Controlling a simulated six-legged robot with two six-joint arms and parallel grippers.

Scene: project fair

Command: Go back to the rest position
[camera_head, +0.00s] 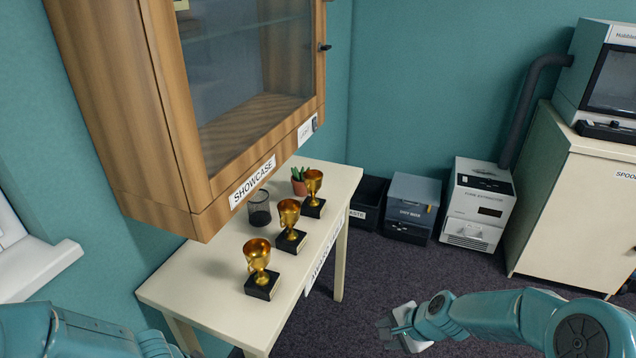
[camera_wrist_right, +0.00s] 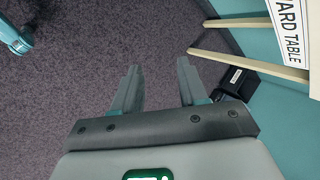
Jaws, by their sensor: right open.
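My right gripper (camera_head: 390,330) is low over the carpet, to the right of the award table (camera_head: 215,278). In the right wrist view its two fingers (camera_wrist_right: 158,72) stand apart with only carpet between them. It holds nothing. My left arm enters at the bottom left of the head view, in front of the table's near end. Its gripper is cut off by the lower edge. Three gold trophies on black bases stand upright on the table: a near one (camera_head: 258,257), a middle one (camera_head: 289,214) and a far one (camera_head: 313,184).
A wooden showcase (camera_head: 158,110) hangs over the table's left side. A dark mesh cup (camera_head: 259,210) and a potted plant (camera_head: 299,182) stand on the table. A waste bin (camera_head: 368,203), dust box (camera_head: 411,208) and fume extractor (camera_head: 479,205) line the back wall. The carpet (camera_head: 400,275) between is clear.

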